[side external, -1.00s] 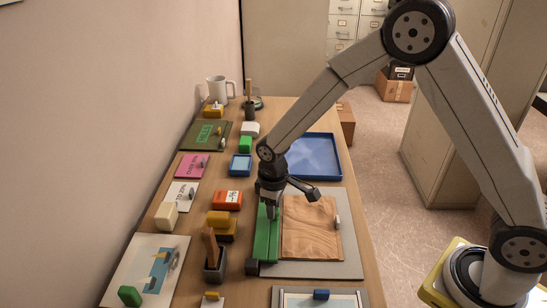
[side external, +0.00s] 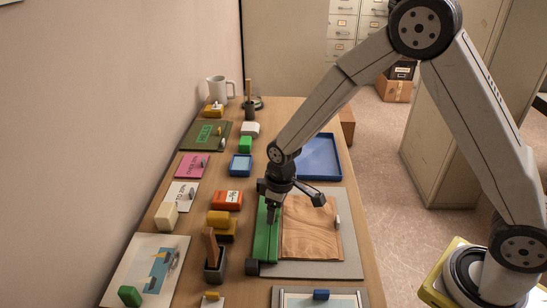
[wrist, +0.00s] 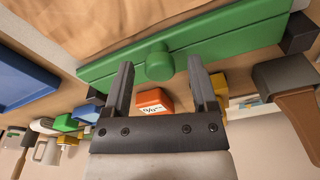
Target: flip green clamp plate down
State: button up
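The green clamp plate (side external: 261,246) is a long narrow bar along the left edge of the wooden sheet (side external: 311,226) on a grey board (side external: 349,234). In the wrist view the green plate (wrist: 230,40) crosses the top, with a round green knob (wrist: 159,62) at its middle. My gripper (side external: 271,219) is over the plate, pointing down. In the wrist view its two fingers (wrist: 160,68) are apart, with the knob between or just beyond their tips and gaps on both sides. Contact with the knob cannot be told. My gripper partly hides the plate in the side view.
A dark block (side external: 252,267) sits at the plate's near end. Left of it stand a dark holder (side external: 214,272) with a brown handle, a yellow stamp (side external: 220,229) and an orange box (side external: 227,200). A blue tray (side external: 320,157) lies behind the board.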

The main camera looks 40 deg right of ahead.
aim_at(279, 211)
jog(key=shift+s+d+r, duration=0.1)
jog(key=shift+s+r, duration=0.1)
jog(key=shift+r, duration=1.75)
jog(key=shift+s+d+r, duration=0.1)
jog(key=shift+s+r, duration=0.05)
jog(key=shift+r, duration=1.75)
jog(key=s+d+r+m+t, duration=0.1)
jog(key=s+d+m, duration=0.4)
jog(key=s, duration=0.9)
jog(key=shift+d+t+h, duration=0.3)
jog(key=shift+d, duration=1.25)
